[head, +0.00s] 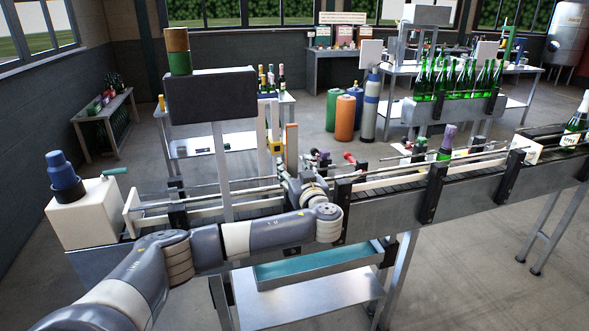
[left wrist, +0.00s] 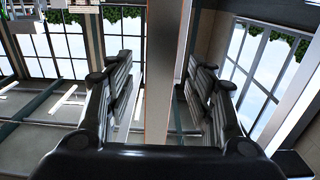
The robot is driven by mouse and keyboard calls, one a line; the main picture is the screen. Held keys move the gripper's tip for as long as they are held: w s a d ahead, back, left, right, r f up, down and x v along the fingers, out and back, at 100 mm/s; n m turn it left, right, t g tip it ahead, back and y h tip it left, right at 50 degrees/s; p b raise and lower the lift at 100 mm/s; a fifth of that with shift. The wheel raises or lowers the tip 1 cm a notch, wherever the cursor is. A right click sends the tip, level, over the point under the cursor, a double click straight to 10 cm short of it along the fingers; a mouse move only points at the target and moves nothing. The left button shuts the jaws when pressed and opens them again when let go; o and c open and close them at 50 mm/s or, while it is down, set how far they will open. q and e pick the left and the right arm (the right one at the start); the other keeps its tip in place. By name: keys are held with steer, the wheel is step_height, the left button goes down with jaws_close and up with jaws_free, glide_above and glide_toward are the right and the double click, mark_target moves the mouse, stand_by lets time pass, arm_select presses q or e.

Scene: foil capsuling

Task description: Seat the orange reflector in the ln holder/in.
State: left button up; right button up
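A tall upright orange piece (head: 291,148), which looks like the reflector, stands over the conveyor in the head view. My left gripper (head: 291,177) is at the conveyor just below it; its fingers are hard to make out there. In the left wrist view the left gripper (left wrist: 160,75) is open, its two fingers well apart. A tall pale post with thin orange edges (left wrist: 159,100) shows between the fingers; I cannot tell whether it is the reflector or whether the fingers touch it. I cannot identify the holder for certain. My right gripper is not in view.
The conveyor (head: 400,205) runs to the right with guide rails and black brackets. A dark panel on a post (head: 210,97) stands to the left.

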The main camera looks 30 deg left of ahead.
arm_select(q)
steer(key=v, duration=1.2)
steer(key=shift+w+f, duration=0.1)
